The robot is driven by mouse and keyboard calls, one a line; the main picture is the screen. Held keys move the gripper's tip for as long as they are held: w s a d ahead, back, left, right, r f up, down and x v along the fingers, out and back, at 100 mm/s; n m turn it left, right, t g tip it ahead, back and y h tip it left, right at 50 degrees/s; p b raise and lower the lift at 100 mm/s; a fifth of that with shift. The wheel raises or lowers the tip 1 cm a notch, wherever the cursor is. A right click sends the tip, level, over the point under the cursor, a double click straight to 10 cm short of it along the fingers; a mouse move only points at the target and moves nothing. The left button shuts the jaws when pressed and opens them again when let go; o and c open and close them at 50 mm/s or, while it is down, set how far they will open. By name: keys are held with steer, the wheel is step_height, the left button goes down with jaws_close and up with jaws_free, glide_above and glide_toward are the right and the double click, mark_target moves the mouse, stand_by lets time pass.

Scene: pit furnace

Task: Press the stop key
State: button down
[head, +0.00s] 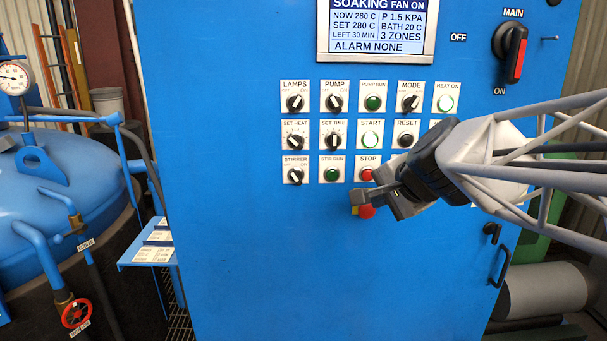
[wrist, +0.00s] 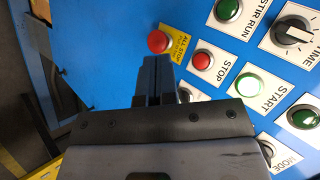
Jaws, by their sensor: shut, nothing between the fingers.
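The red stop key (head: 366,174), labelled STOP, sits in the bottom row of the blue panel. In the wrist view the stop key (wrist: 202,61) lies to the right of my fingertips and shows clear of them. My gripper (head: 370,195) is shut and empty, just below the stop key in the head view. In the wrist view its fingers (wrist: 154,66) point up, with the tips just below the red all-stop button (wrist: 159,42). Whether the tips touch the panel cannot be told.
The all-stop button (head: 367,212) on its yellow plate (head: 356,198) is close to my fingers. The start key (head: 371,134) above the stop key is lit green. Several knobs and keys surround them. The display (head: 377,27) reads ALARM NONE. The panel's left part is bare.

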mark_target(370, 179)
steer(key=shift+w, duration=3.7)
steer(key=shift+w, duration=0.8)
steer(key=shift+s, duration=0.1)
stand_by(0.5)
steer(key=shift+s, duration=0.65)
steer(key=shift+s, duration=0.1)
steer(key=shift+s, duration=2.45)
